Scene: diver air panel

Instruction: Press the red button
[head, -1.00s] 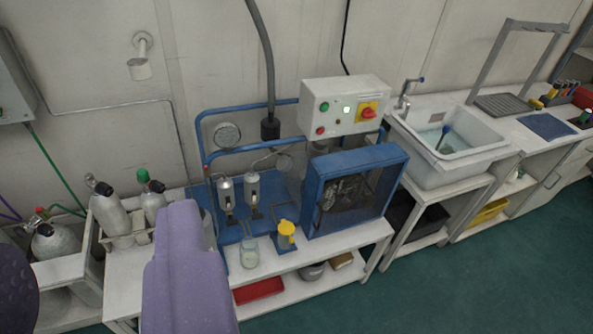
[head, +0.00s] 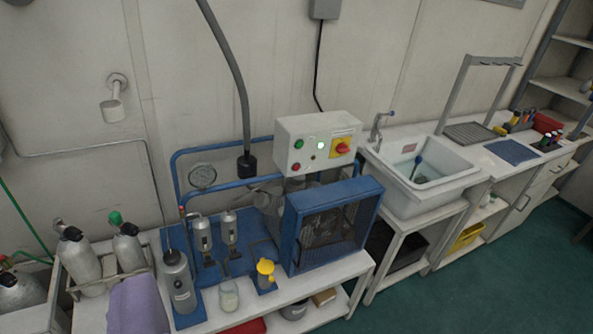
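The red button (head: 296,167) is a small round button at the lower left of the front of a white control box (head: 287,131). A green button (head: 299,144) sits just above it. The box stands above a blue-framed compressor (head: 285,235), near the wall. Nothing covers the red button.
A grey cylinder (head: 180,285), a glass jar (head: 229,297) and a yellow-topped container (head: 265,268) stand before the compressor. A white sink (head: 425,196) is to the right, and gas cylinders (head: 77,256) are at the left. Green floor (head: 470,285) is open at lower right.

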